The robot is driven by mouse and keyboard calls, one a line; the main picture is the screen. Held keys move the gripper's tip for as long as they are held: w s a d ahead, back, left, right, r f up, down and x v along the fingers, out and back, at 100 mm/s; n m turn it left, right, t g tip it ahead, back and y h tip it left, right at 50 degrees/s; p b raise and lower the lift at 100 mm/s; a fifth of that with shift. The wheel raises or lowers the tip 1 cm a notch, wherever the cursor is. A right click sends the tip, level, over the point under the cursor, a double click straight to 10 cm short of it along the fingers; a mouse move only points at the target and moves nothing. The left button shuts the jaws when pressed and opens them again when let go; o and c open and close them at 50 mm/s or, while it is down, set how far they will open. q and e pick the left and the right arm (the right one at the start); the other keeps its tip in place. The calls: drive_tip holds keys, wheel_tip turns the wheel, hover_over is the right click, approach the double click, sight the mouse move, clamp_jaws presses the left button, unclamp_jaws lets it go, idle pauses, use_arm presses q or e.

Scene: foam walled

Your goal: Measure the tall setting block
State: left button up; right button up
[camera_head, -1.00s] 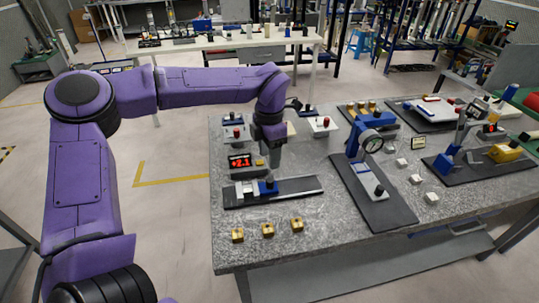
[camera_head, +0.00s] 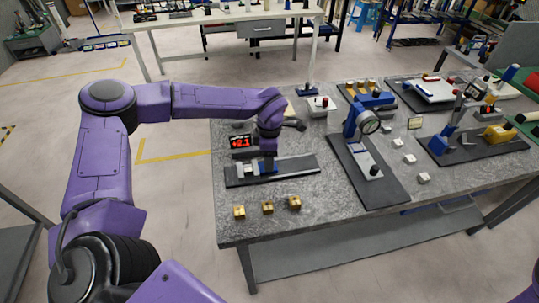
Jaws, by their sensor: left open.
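Three small brass blocks (camera_head: 267,207) stand in a row near the front left edge of the grey stone bench. Several pale grey blocks (camera_head: 410,159) stand in a row right of the dial gauge (camera_head: 369,126). I cannot tell which block is the tall setting block. My left gripper (camera_head: 268,163) points down at a low measuring slide (camera_head: 238,172) on a dark plate. It hides part of the slide and its blue carriage. The fingers are small and partly hidden, with no block visible in them. A readout (camera_head: 241,142) with red digits stands behind the slide. My right gripper is out of view.
The dial gauge stands on its own dark plate (camera_head: 385,192) right of the slide. A blue rack with brass pieces (camera_head: 370,97) and other fixtures stand farther back and right. Bare stone (camera_head: 325,215) lies between the brass blocks and the gauge plate.

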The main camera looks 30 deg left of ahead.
use_arm(q)
drive_tip(key=c, duration=0.9)
drive_tip(key=shift+s+a+r+p, duration=0.1)
drive_tip(key=shift+p, duration=0.3)
drive_tip(key=o, duration=0.9)
wheel_tip(320, 180, up, 10)
drive_tip(key=b, duration=0.2)
drive_tip(key=shift+r, duration=0.15)
